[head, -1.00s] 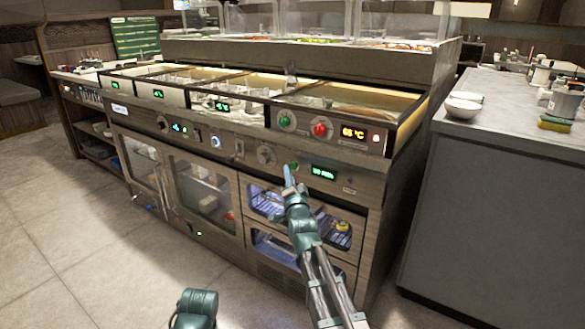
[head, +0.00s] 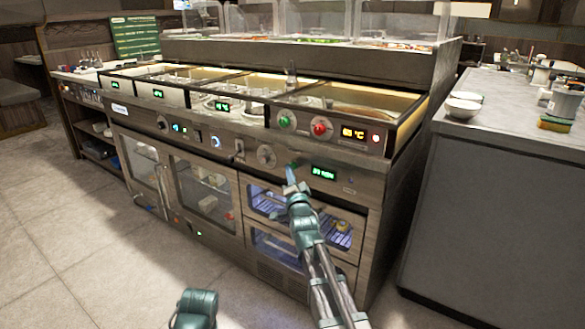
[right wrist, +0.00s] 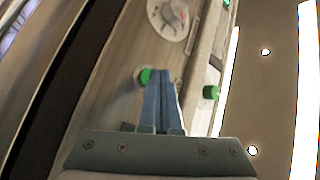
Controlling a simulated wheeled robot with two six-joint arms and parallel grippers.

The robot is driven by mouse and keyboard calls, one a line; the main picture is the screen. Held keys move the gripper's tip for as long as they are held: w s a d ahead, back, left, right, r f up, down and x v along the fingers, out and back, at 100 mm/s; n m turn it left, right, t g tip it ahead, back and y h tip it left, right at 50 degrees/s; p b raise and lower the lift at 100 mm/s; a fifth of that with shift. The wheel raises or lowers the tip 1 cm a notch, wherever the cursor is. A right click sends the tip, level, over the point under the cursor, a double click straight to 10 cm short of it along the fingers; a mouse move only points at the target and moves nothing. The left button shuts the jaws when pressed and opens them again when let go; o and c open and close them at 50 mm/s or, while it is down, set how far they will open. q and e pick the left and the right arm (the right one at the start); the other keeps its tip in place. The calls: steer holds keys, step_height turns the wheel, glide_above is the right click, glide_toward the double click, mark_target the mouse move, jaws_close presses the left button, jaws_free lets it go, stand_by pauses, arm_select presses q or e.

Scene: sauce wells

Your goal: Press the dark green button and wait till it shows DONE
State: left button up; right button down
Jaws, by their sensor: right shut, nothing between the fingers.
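The dark green button (head: 294,164) is on the front panel of the counter unit, left of a small green-lit display (head: 323,173). The display's text is too small to read surely. My right gripper (head: 289,174) is shut and empty, its blue fingertips at the button and partly covering it. In the right wrist view the shut fingers (right wrist: 163,75) point at the panel, and the green button (right wrist: 145,77) shows just left of the tips. I cannot tell whether they touch it. My left gripper is not in view.
A brighter green button (head: 285,121), a red button (head: 320,129) and an amber temperature display (head: 353,133) sit above. A round dial (head: 265,155) is left of the fingers. A grey counter (head: 500,140) stands at the right. Floor (head: 90,230) is clear at the left.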

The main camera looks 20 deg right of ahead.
steer(key=shift+w+d, duration=0.25)
steer(key=shift+d, duration=0.1)
stand_by(0.4)
steer(key=shift+a, duration=0.1)
stand_by(0.3)
steer(key=shift+s+a, duration=0.55)
steer(key=shift+a, duration=0.05)
steer(key=shift+a, duration=0.1)
steer(key=s+a, duration=0.1)
steer(key=a, duration=0.1)
steer(key=s+a, duration=0.1)
steer(key=s, duration=0.1)
steer(key=shift+a, duration=0.4)
stand_by(0.5)
